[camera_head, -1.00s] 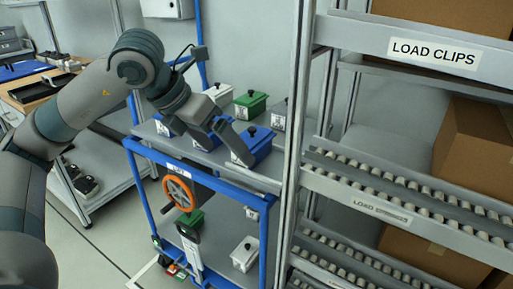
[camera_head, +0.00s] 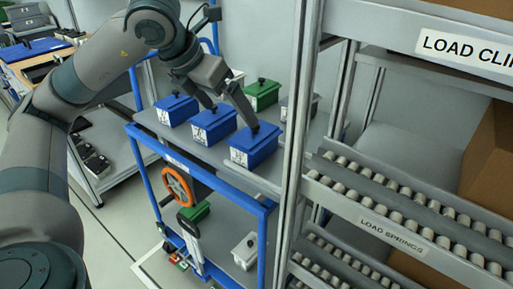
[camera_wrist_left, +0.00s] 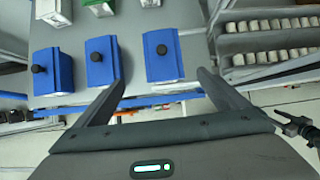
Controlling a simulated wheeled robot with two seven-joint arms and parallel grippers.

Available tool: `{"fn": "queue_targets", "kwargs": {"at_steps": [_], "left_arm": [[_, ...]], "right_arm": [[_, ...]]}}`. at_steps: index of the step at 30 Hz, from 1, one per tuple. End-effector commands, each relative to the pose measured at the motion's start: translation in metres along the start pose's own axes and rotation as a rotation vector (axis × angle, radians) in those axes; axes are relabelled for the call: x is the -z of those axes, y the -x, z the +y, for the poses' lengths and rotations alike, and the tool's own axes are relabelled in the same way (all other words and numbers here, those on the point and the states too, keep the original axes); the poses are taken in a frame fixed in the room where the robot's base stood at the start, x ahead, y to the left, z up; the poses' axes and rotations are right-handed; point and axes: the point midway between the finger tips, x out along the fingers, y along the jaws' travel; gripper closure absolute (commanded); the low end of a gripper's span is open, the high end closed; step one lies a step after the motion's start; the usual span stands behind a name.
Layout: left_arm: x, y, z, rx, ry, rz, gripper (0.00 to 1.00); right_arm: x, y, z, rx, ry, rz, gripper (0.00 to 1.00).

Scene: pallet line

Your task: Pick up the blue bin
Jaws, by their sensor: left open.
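Three blue bins with black knobs stand in a row on the cart's top shelf: a left one (camera_head: 176,109), a middle one (camera_head: 211,127) and a right one (camera_head: 252,150). All three show in the left wrist view: left (camera_wrist_left: 58,82), middle (camera_wrist_left: 103,68) and right (camera_wrist_left: 165,66). My left gripper (camera_head: 233,116) is open and empty. One finger reaches down by the middle bin and the other by the right bin's knob. In the left wrist view, the gripper's fingers (camera_wrist_left: 161,80) point to either side of the right bin. Contact cannot be told.
A green bin (camera_head: 262,95) and a grey bin (camera_head: 287,111) stand behind the blue ones. The blue-framed cart has an orange handwheel (camera_head: 178,187). A roller rack (camera_head: 390,195) and its upright stand close on the right. A workbench (camera_head: 35,60) is at far left.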

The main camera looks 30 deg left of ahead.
Motion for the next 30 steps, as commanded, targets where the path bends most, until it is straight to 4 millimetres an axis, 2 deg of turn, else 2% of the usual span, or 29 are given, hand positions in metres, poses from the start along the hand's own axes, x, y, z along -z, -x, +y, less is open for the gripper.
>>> {"fn": "queue_targets", "kwargs": {"at_steps": [8,14,24,30], "left_arm": [[0.001,-0.011,0.0,0.001,0.0,0.004,0.06],[0.001,-0.04,-0.001,0.001,0.001,0.005,0.06],[0.001,-0.1,-0.001,0.002,0.0,0.004,0.06],[0.0,-0.12,-0.001,0.001,0.0,0.001,0.06]], "right_arm": [[0.0,-0.001,0.0,0.001,0.0,0.003,0.49],[0.002,-0.002,-0.002,0.004,0.0,0.012,0.49],[0.004,-0.002,-0.002,0.006,0.0,0.023,0.49],[0.004,-0.001,-0.003,0.007,0.0,0.02,0.49]]}}
